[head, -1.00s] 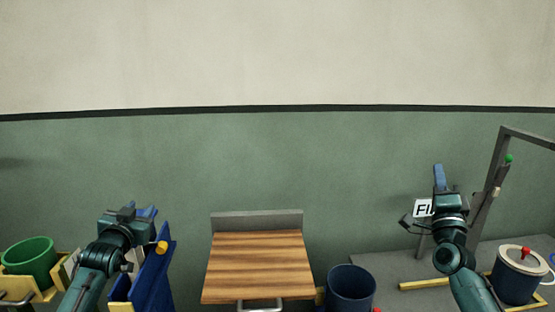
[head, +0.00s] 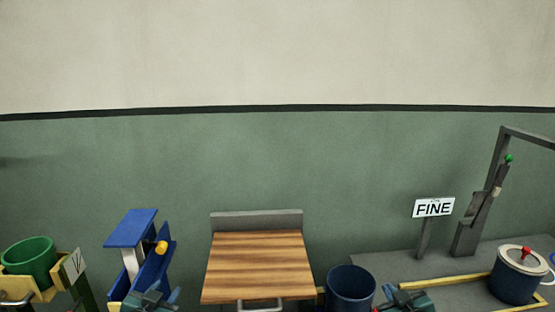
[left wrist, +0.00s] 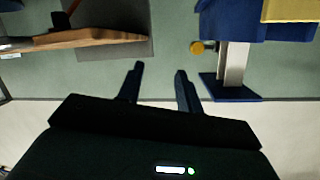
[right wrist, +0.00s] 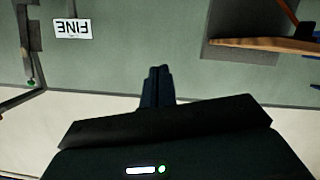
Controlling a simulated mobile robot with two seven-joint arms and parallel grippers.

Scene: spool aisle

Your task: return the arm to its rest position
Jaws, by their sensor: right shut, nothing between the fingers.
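My left gripper (head: 152,298) shows only in part at the bottom edge of the head view, in front of the blue stand. In the left wrist view its two dark fingers (left wrist: 158,84) are apart with nothing between them. My right gripper (head: 408,298) also shows only in part at the bottom edge of the head view, to the right of the dark blue bin. In the right wrist view its fingers (right wrist: 158,82) are together and hold nothing. Most of both arms is out of the head view.
A blue stand (head: 131,230) with a yellow knob is at left, near a green tub (head: 30,256). A wooden board (head: 258,265) is in the middle, beside a dark blue bin (head: 350,287). A FINE sign (head: 433,207) and a lidded pot (head: 517,276) are at right.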

